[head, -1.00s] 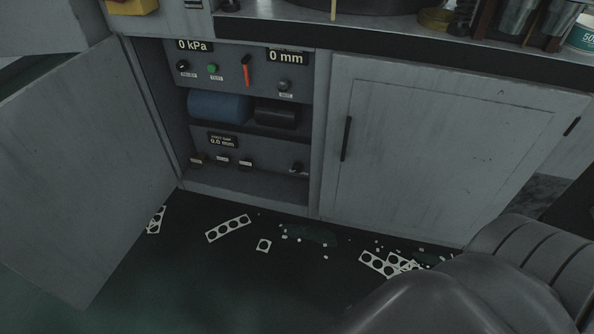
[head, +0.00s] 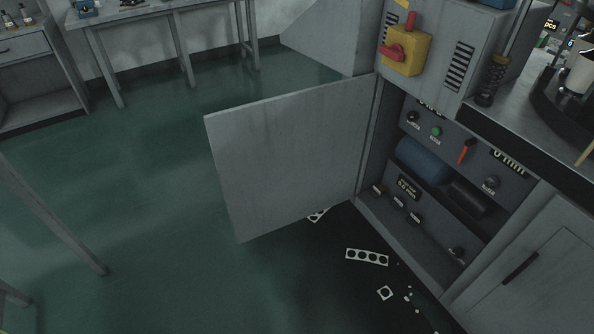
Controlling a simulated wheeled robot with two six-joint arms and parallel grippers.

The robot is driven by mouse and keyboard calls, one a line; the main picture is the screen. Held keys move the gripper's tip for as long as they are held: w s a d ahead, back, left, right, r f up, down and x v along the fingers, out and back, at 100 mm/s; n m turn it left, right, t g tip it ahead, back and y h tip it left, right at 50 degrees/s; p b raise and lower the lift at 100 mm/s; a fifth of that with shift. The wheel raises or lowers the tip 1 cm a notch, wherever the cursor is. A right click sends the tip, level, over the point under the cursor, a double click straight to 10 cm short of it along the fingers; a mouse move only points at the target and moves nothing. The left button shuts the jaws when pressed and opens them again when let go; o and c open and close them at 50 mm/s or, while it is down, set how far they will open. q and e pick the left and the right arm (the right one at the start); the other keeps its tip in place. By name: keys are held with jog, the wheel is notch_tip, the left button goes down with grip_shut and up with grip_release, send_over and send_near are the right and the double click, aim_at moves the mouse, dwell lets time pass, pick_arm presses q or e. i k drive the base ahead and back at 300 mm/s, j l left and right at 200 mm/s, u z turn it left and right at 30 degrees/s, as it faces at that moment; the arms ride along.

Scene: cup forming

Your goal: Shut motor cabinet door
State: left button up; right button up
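The motor cabinet door (head: 290,155) is a plain grey panel. It stands wide open, hinged at its right edge on the cabinet's left side, and swings out to the left over the floor. The open motor cabinet (head: 447,250) shows a blue cylinder (head: 424,161), a dark cylinder (head: 467,197), an orange lever (head: 466,151), a green button (head: 436,131) and several knobs. No handle shows on the visible face of the door. Neither of my grippers is in view.
A closed cabinet door (head: 535,275) with a dark handle is at the lower right. Punched metal strips (head: 367,257) and scraps lie on the dark floor before the cabinet. A yellow box with a red switch (head: 405,50) is above. The green floor (head: 150,220) left of the door is mostly clear.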

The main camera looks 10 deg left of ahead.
aim_at(281, 161)
jog(key=k+z, duration=0.25)
jog(key=k+l+z, duration=0.25)
jog(key=j+z, duration=0.15)
jog(key=z, duration=0.25)
jog(key=j+z, duration=0.15)
jog(key=z, duration=0.25)
jog(key=j+z, duration=0.15)
jog(key=z, duration=0.25)
jog(key=j+z, duration=0.15)
jog(key=z, duration=0.25)
jog(key=k+j, duration=0.1)
jog(key=j, duration=0.5)
jog(key=k+j, duration=0.1)
jog(key=j, duration=0.5)
jog(key=k+j, duration=0.1)
jog(key=j, duration=0.5)
jog(key=k+j, duration=0.1)
jog(key=j, duration=0.5)
